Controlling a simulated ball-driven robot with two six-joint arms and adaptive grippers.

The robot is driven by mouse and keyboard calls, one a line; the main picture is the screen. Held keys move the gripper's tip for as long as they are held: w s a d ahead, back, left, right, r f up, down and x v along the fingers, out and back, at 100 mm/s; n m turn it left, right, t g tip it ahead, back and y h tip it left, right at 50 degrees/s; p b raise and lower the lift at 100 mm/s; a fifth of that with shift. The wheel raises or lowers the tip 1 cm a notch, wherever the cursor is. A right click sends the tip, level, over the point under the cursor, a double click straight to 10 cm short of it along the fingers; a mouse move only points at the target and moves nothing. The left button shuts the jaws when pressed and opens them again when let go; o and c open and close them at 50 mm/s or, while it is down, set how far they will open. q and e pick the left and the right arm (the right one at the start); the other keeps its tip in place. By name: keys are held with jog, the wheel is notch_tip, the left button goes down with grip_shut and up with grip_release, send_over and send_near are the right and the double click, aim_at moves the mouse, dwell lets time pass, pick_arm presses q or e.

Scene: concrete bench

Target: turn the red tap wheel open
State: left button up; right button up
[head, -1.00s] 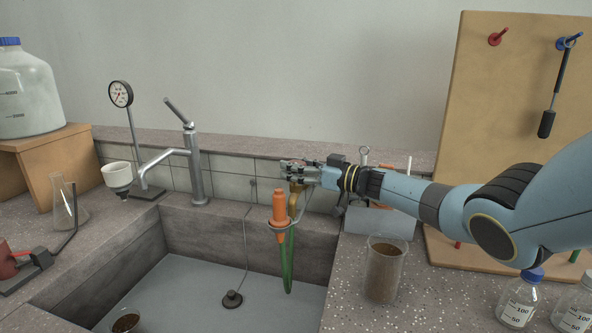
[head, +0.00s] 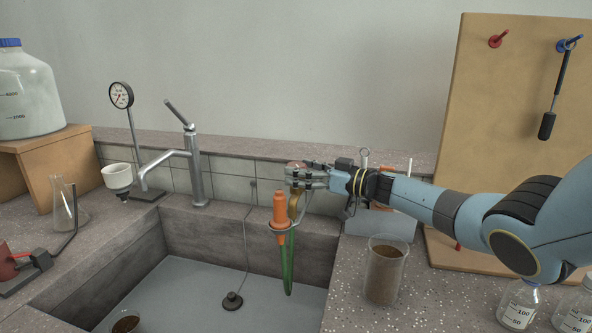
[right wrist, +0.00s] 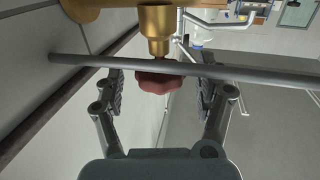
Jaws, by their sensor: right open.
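The red tap wheel (right wrist: 160,82) shows in the right wrist view, at the end of a brass tap stem (right wrist: 157,20). A grey bar (right wrist: 220,74) crosses the view in front of the wheel and hides part of it. My right gripper (right wrist: 160,90) is open, with one finger on each side of the wheel and a gap to both. In the head view my right gripper (head: 292,177) is at the brass tap (head: 293,205) on the sink's back right, and it mostly hides the wheel. My left gripper is not in view.
An orange hose fitting (head: 280,210) with a green hose (head: 287,268) hangs into the sink beside the tap. A beaker of brown matter (head: 385,272) stands below my right forearm. A steel faucet (head: 196,170) stands to the left, clear of the arm.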

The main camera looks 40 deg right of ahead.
jog(key=v, duration=0.5)
jog(key=shift+s+d, duration=0.1)
jog(key=shift+s, duration=0.25)
